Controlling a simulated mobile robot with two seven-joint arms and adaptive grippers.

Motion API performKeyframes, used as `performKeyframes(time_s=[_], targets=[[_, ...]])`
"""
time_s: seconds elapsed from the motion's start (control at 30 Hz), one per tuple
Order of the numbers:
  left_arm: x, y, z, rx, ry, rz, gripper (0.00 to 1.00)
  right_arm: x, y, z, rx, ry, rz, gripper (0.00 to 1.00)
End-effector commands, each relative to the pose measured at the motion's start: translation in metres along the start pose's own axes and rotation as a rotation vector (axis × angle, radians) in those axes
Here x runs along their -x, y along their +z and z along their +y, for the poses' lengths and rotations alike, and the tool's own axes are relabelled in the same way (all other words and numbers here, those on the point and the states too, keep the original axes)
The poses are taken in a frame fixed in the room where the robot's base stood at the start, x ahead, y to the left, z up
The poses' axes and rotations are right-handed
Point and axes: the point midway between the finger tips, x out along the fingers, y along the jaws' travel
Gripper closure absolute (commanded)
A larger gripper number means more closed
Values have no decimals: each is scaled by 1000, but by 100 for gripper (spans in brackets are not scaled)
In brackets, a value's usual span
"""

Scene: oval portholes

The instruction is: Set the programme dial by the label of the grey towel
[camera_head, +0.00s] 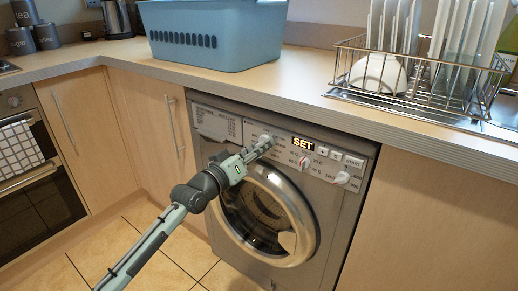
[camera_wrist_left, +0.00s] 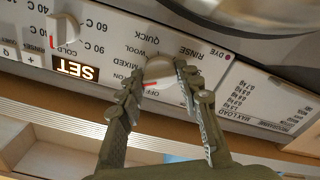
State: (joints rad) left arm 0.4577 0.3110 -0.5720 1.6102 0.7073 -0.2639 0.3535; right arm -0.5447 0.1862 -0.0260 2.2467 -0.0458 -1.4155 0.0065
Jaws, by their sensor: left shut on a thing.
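The washing machine (camera_head: 228,175) stands under the counter with its round door shut. The white programme dial (camera_wrist_left: 158,68) is on its panel, ringed by OFF, MIXED, WOOL, QUICK, RINSE and DYE. My left gripper (camera_wrist_left: 160,78) is shut on this dial, one finger on each side. The lit display (camera_head: 303,145) reads SET. No grey towel or label of it shows. My right gripper is not in view.
A temperature dial (camera_wrist_left: 62,25) and a white knob (camera_head: 343,178) are on the same panel. A blue basket (camera_head: 215,55) and a dish rack (camera_head: 415,90) with plates stand on the counter. A checked cloth (camera_head: 18,150) hangs on the oven. The tiled floor is clear.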

Motion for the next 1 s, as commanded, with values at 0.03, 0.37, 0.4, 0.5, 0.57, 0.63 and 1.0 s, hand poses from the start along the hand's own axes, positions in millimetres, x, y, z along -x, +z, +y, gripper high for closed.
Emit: performKeyframes(time_s=[0.03, 0.37, 0.4, 0.5, 0.57, 0.63, 1.0], targets=[[0, 0, -1, -46, -1, -2, 94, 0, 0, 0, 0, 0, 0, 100], [0, 0, 0, -294, -1, -2, 94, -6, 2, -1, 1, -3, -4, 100], [0, 0, 0, -316, 0, -2, 94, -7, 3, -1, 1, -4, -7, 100], [0, 0, 0, -362, 0, -1, 94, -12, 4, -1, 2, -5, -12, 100], [0, 0, 0, -386, 0, -1, 94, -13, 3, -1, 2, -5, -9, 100], [0, 0, -1, -407, 0, -1, 94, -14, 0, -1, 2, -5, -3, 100], [0, 0, -1, -444, 0, -1, 94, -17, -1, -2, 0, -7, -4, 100]])
